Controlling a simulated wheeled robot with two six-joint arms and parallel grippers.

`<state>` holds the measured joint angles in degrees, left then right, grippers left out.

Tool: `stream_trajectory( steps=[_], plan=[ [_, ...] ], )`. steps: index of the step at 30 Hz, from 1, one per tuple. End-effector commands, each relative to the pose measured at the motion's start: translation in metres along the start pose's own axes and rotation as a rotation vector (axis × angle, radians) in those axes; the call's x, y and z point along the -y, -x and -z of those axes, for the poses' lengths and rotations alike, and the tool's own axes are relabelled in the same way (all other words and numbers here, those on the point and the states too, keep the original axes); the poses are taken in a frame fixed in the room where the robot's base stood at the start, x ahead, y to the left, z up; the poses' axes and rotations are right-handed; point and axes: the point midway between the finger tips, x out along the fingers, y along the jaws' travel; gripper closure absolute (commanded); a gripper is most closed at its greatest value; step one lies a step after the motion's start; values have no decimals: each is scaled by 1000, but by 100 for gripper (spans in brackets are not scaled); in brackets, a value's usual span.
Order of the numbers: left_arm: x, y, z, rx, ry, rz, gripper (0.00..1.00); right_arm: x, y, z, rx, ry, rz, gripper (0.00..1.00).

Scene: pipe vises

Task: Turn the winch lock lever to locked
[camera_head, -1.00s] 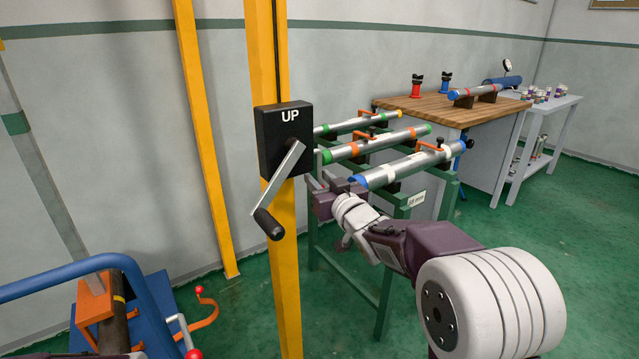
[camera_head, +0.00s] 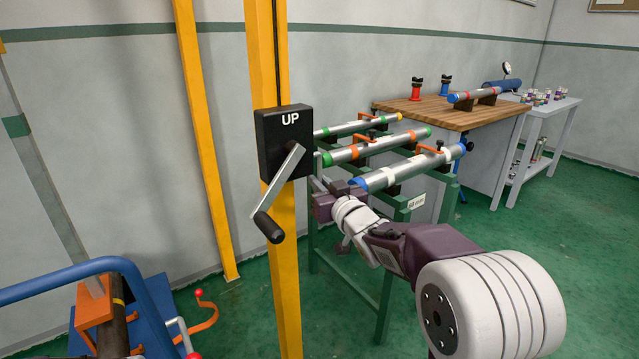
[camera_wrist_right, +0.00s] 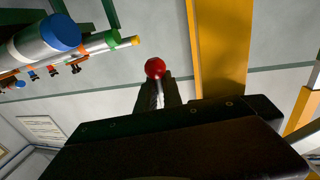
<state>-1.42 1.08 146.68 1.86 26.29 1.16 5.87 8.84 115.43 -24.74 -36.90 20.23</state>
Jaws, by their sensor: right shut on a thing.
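The winch is a black box (camera_head: 284,140) marked UP on a yellow post, with a silver crank (camera_head: 279,178) and black handle hanging down to the left. My right gripper (camera_head: 318,186) is just right of the post, below the box's lower right side. In the right wrist view, its two dark fingers (camera_wrist_right: 158,92) are shut on a slim silver lever (camera_wrist_right: 160,94) with a red ball knob (camera_wrist_right: 155,69) at its end, which I take to be the lock lever. In the head view I cannot make out this lever. My left gripper is not in view.
A green rack (camera_head: 392,205) with several pipes stands close behind and right of my right gripper. A wooden-topped bench (camera_head: 440,112) is farther back. A blue tubular frame (camera_head: 60,282) and orange vise parts are at lower left. Green floor is open at right.

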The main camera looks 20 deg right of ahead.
Motion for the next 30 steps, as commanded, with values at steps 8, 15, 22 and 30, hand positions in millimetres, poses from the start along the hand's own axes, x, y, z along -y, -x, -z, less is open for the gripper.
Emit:
stream_trajectory(
  steps=[8,15,22,30],
  plan=[
    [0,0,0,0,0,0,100,0,0,0,1,0,0,100],
    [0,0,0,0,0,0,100,0,0,-1,1,0,0,100],
    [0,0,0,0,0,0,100,0,0,-1,1,0,0,100],
    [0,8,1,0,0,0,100,0,1,3,16,3,0,100]
  ],
)
